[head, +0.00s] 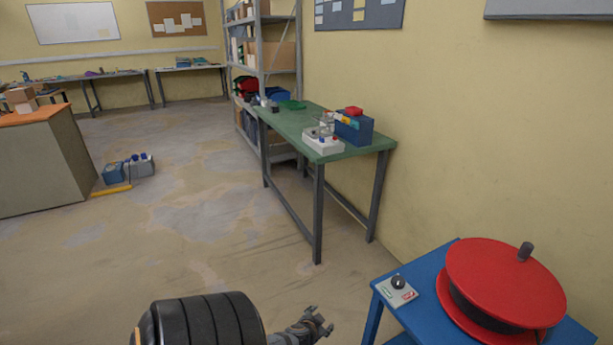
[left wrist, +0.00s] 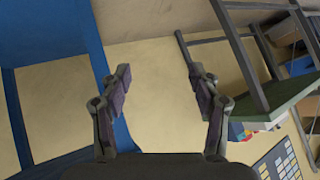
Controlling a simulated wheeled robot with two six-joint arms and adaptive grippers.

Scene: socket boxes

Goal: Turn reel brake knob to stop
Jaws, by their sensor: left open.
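The brake knob (head: 398,282) is a small black knob on a pale plate (head: 397,292) at the left edge of the blue table. The red reel (head: 505,285) stands beside it, with a dark crank handle on top. My left gripper (head: 322,322) is low in the head view, left of the blue table and apart from the knob. In the left wrist view my left gripper (left wrist: 158,82) has its fingers spread with nothing between them. The knob does not show in that view. My right gripper is not in view.
The blue table (head: 440,262) stands at the lower right, against the yellow wall. A green workbench (head: 310,122) with boxes on it stands farther back. The floor (head: 200,220) between is clear. The blue frame (left wrist: 40,42) also shows in the left wrist view.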

